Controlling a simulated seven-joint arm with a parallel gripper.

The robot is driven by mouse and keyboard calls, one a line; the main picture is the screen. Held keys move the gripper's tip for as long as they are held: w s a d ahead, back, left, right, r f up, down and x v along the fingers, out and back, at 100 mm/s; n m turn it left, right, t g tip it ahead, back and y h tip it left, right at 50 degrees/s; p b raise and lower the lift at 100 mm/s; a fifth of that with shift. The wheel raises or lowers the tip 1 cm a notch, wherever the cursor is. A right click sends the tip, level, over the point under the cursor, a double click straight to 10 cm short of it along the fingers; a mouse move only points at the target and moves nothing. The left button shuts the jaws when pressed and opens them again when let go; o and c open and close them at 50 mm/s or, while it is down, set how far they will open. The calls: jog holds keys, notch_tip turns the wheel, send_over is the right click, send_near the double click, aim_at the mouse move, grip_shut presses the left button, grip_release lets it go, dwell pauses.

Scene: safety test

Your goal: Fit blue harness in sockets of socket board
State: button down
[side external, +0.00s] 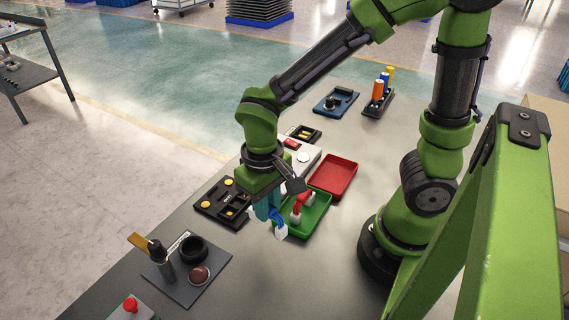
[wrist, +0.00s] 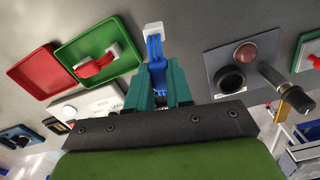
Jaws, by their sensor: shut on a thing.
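My gripper (side external: 268,210) has teal fingers shut on the blue harness (side external: 278,220), a blue cable with a white connector (side external: 281,232) hanging below the fingertips. In the wrist view the blue harness (wrist: 155,50) sticks out beyond my gripper (wrist: 159,68), with one white connector at its end; any other end is hidden. The harness is in the air by the front left corner of the green tray. A black board (side external: 225,207) with recesses and yellow round parts lies left of my gripper; it looks like the socket board, but I cannot make out its sockets.
The green tray (side external: 318,222) holds a red harness (side external: 301,205) with white connectors. An empty red tray (side external: 333,176) lies behind. A grey plate (side external: 212,283) with a black ring and upright tool stands front left. A blue tray (side external: 336,101) and upright colored cylinders stand at the back.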

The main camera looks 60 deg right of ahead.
jog(key=w+d+r+m, duration=0.2)
jog(key=w+d+m, duration=0.3)
jog(key=w+m, duration=0.9)
jog(key=shift+m, duration=0.9)
jog(key=shift+s+d+f, duration=0.1)
jog(key=shift+s+f, duration=0.2)
jog(key=shift+f, duration=0.55)
jog(key=shift+s+a+f, duration=0.1)
jog(key=shift+s+f, duration=0.25)
jog(key=shift+f, duration=0.5)
jog(key=shift+s+d+f, duration=0.1)
jog(key=shift+s+f, duration=0.2)
jog(key=shift+f, duration=0.55)
jog(key=shift+f, duration=0.95)
jog(key=c, duration=0.5)
grip_release()
jog(key=shift+c, duration=0.2)
notch_tip(320, 180, up, 7)
